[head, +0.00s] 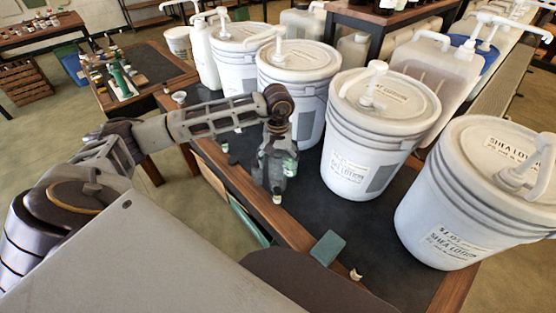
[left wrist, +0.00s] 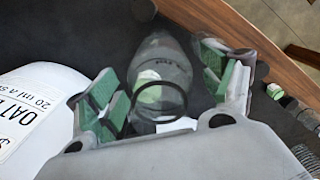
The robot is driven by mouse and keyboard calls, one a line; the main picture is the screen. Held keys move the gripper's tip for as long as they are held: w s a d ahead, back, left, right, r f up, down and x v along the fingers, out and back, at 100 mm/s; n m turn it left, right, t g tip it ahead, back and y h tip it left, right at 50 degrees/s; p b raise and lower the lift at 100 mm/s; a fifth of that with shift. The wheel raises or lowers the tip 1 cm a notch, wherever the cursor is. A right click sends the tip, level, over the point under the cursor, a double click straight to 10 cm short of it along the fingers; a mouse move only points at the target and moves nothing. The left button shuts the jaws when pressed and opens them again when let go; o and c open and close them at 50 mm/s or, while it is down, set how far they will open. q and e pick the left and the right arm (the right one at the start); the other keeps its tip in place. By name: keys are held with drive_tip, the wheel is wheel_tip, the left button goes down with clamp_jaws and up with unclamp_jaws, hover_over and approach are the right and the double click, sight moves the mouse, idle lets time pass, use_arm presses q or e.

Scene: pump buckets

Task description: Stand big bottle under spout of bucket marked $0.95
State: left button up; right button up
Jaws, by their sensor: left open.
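A clear, empty-looking bottle (left wrist: 162,70) with a round open mouth stands between the green-padded fingers of my left gripper (left wrist: 160,80) in the left wrist view. The fingers are open on either side of it, with gaps showing. In the head view my left gripper (head: 275,172) points down at the dark table, in front of the white pump buckets, and mostly hides the bottle. The buckets include a middle one (head: 340,150), a "SHEA LOTION" one (head: 430,205) at right, and one behind (head: 265,75). Their prices are too small to read surely. My right gripper is out of view.
A green block (head: 327,247) and a small pale-capped item (head: 355,275) lie near the table's wooden front edge (head: 235,196). A white pump bottle (head: 200,55) and another bucket (head: 237,60) stand farther back. A side table (head: 155,68) holds small bottles.

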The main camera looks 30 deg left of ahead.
use_arm(q)
drive_tip(key=shift+r, duration=0.65)
wheel_tip(320, 180, up, 9)
drive_tip(key=shift+r, duration=1)
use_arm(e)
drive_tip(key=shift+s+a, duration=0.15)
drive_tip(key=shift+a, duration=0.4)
